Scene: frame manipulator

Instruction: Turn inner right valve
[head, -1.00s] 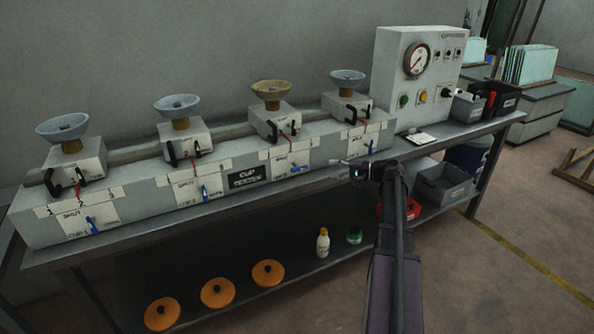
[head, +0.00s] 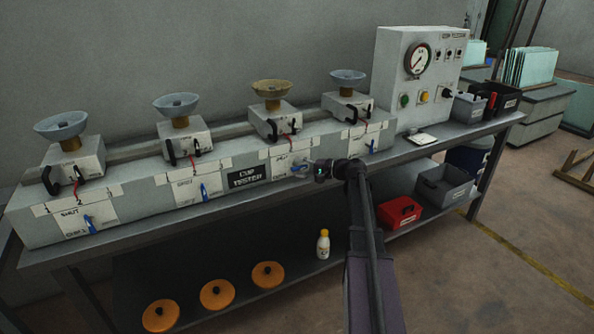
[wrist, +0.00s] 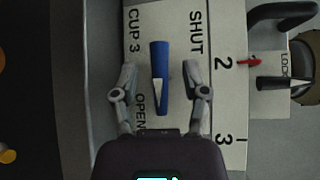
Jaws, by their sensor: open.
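The inner right valve is the small blue handle (wrist: 160,78) on the white CUP 3 plate (wrist: 150,20), marked SHUT and OPEN, in the wrist view. The handle lies lengthwise between the fingers, tilted slightly toward the SHUT side at its near end. My gripper (wrist: 160,90) is open, one finger on each side of the handle, with visible gaps on both sides. In the head view my gripper (head: 302,170) is at the front face of the third station from the left and hides most of this valve.
Other blue valves sit on the first (head: 90,225), second (head: 203,191) and fourth (head: 371,147) stations. Cups on boxes with black handles stand above. A gauge panel (head: 412,105) is at the right. A white bottle (head: 323,245) and a red bin (head: 399,212) are on the lower shelf.

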